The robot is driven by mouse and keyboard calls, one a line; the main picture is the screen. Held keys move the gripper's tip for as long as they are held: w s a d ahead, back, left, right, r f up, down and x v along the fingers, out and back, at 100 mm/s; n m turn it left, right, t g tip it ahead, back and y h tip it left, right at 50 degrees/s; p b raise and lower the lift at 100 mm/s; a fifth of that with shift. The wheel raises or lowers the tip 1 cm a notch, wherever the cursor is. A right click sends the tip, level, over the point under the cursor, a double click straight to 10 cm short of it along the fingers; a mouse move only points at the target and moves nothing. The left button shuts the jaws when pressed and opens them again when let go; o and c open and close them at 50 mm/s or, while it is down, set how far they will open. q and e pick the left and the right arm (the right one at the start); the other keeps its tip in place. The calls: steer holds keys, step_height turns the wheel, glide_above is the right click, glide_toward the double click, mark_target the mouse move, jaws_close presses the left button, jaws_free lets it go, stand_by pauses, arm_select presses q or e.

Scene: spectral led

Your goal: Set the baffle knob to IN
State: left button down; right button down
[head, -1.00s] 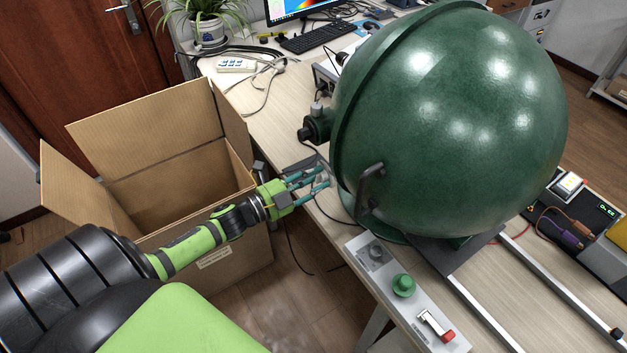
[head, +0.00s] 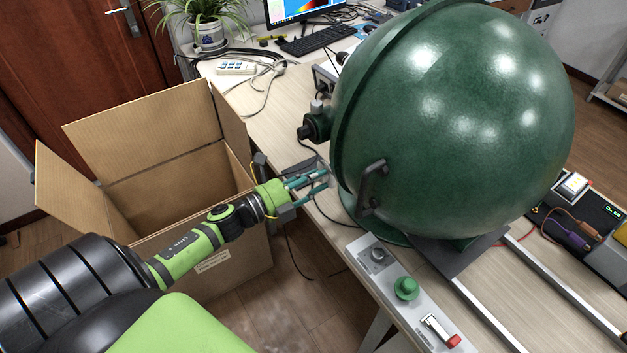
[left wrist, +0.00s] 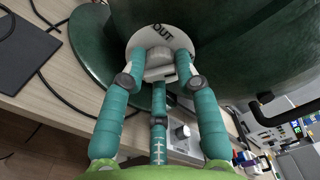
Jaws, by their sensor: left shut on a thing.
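The baffle knob (left wrist: 160,68) is a pale grey knob on a round white plate (left wrist: 181,41) on the side of the big green sphere (head: 455,120). The plate carries the word OUT at its top in the left wrist view; no IN mark can be seen. My left gripper (head: 322,178) has its teal fingers around the knob and shut on it, as the left wrist view (left wrist: 160,80) shows. The fingers hide part of the knob, and its pointing direction cannot be told. My right gripper is not in view.
An open cardboard box (head: 150,135) stands left of the table, below my left arm. A black handle (head: 371,185) sticks out from the sphere near the gripper. A grey control box (head: 385,270) with a green button (head: 406,288) lies at the table's front edge.

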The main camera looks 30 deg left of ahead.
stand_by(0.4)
arm_select(q)
steer(key=c, duration=0.9)
jaws_free()
steer(key=v, duration=1.2)
